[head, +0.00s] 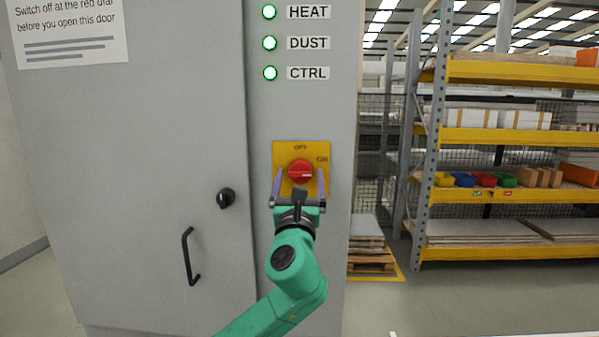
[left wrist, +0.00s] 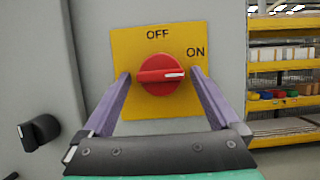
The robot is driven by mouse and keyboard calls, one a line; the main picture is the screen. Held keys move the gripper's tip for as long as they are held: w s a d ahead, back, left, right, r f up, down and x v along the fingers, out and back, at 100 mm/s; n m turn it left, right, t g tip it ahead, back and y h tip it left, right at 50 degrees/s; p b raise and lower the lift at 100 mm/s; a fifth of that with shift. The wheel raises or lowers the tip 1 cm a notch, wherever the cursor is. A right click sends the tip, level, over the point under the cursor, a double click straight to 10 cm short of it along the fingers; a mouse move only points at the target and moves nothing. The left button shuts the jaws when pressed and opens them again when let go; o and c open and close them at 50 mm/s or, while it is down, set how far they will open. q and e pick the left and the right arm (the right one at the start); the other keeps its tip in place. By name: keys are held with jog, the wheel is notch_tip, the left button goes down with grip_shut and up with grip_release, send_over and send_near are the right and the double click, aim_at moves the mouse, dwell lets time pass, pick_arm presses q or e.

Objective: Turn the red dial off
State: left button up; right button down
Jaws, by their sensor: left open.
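The red dial (head: 301,171) sits on a yellow plate (head: 281,150) marked OFF at the top and ON at the upper right, on the grey cabinet's right-hand panel. In the left wrist view the dial (left wrist: 160,74) has its bar lying nearly level, with the white mark at its right end, towards the ON side. My left gripper (head: 299,178) is in front of the plate. Its two purple fingers are open, one on each side of the dial, with gaps between fingers and dial. My right gripper is not in view.
Green lamps labelled HEAT, DUST (head: 270,43) and CTRL are lit above the dial. The cabinet door has a black knob (head: 225,198) and a black handle (head: 190,256). A shelving rack (head: 510,135) stands at the right, behind the cabinet.

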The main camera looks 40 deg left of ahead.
pick_arm(q)
jog(key=shift+w+d+r, duration=0.1)
jog(key=c, duration=1.4)
jog(key=shift+o, duration=0.2)
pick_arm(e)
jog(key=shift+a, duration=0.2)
